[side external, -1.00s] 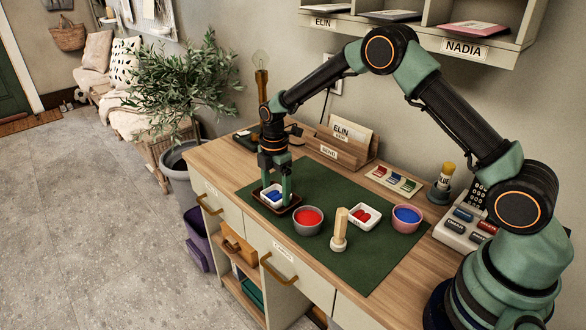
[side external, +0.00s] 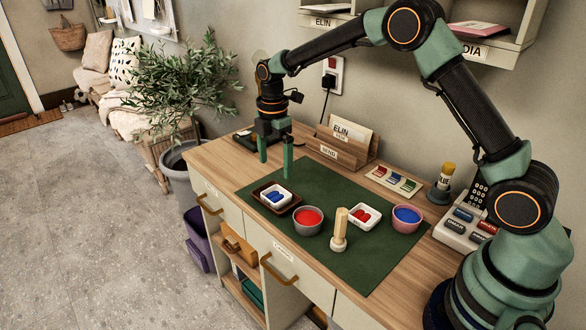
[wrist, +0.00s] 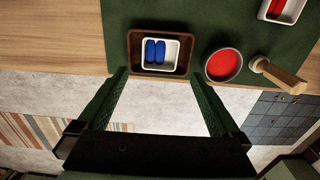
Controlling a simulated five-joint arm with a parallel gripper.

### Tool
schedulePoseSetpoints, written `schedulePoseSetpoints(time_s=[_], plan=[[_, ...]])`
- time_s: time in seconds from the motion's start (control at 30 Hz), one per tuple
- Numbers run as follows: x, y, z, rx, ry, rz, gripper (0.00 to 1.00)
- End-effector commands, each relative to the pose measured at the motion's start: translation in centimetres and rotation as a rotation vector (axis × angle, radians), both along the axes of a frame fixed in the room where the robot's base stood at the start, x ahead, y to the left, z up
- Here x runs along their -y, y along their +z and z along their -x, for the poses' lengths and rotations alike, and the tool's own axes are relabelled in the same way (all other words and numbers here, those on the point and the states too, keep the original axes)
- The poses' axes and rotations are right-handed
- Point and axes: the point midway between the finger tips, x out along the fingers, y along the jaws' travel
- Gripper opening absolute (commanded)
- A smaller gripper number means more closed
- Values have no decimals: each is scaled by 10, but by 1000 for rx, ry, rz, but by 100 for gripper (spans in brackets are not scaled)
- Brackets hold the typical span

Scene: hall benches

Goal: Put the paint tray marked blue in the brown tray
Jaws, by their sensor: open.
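The paint tray marked blue (side external: 273,198) is a small white tray with two blue pieces in it. It sits inside the brown tray (side external: 289,211), a dark shallow tray on the left end of the green mat. The wrist view also shows the white tray (wrist: 171,64) inside the brown tray (wrist: 134,46), toward its right side. My gripper (side external: 275,170) is open and empty, raised above and behind the two trays, touching neither. In the wrist view its spread fingers (wrist: 160,82) show below the brown tray.
A grey bowl of red paint (side external: 308,220), a wooden stamp (side external: 339,235), a white tray with red pieces (side external: 365,215) and a pink bowl of blue paint (side external: 407,217) stand on the green mat (side external: 328,185). A letter holder (side external: 345,147) is behind. The mat's middle is clear.

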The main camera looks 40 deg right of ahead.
Motion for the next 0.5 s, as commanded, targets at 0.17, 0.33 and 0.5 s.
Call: schedulePoseSetpoints(time_s=[0.17,0.33,0.5], plan=[[0,24,-1,2,0,0,100],[0,37,2,10,-21,0,100],[3,72,19,62,-180,-8,100]])
